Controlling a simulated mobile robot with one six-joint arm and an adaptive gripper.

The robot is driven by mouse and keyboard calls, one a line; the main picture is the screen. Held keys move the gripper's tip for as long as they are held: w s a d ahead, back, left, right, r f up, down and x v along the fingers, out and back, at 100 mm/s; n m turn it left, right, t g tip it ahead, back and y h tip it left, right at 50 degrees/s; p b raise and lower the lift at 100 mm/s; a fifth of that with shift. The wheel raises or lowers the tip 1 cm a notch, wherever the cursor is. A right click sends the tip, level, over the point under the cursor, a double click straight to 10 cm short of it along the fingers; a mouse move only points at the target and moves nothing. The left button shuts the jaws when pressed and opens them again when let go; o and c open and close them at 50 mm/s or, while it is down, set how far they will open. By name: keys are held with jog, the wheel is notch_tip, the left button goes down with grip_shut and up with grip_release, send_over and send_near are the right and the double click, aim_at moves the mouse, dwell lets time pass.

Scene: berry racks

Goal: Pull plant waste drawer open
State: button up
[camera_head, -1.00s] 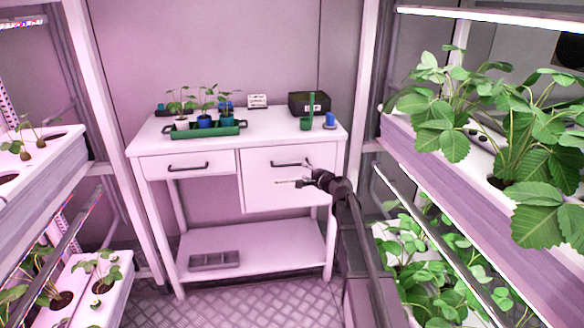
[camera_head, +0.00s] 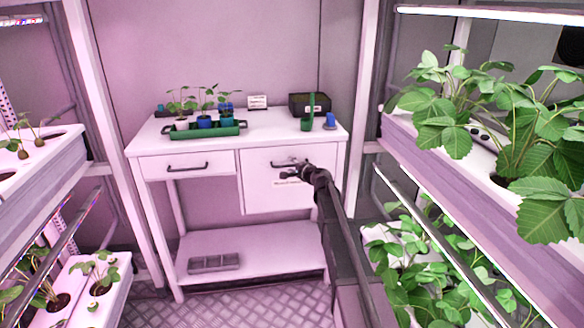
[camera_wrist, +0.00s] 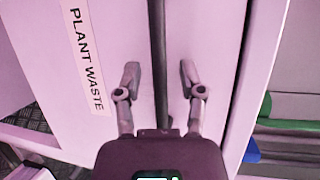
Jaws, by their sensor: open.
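The plant waste drawer (camera_head: 262,195) is the deep white drawer on the right of the white workbench. Its front looks flush with the bench. Its label (camera_wrist: 84,58) reads PLANT WASTE in the wrist view. A dark bar handle (camera_wrist: 157,40) crosses the drawer front there; it also shows in the head view (camera_head: 280,163). My gripper (camera_wrist: 159,72) is open. In the wrist view its two fingers lie on either side of the handle, with gaps visible on both sides. In the head view my gripper (camera_head: 289,173) is in front of the drawer, partly covering label and handle.
A shallower drawer (camera_head: 187,164) is on the left. On the bench stand a green tray (camera_head: 212,132) with seedlings, a black box (camera_head: 309,104), a green pot (camera_head: 306,124) and a blue item (camera_head: 330,121). Planted racks (camera_head: 500,190) flank both sides. The floor (camera_head: 215,300) in front is clear.

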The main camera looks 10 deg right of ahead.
grip_shut()
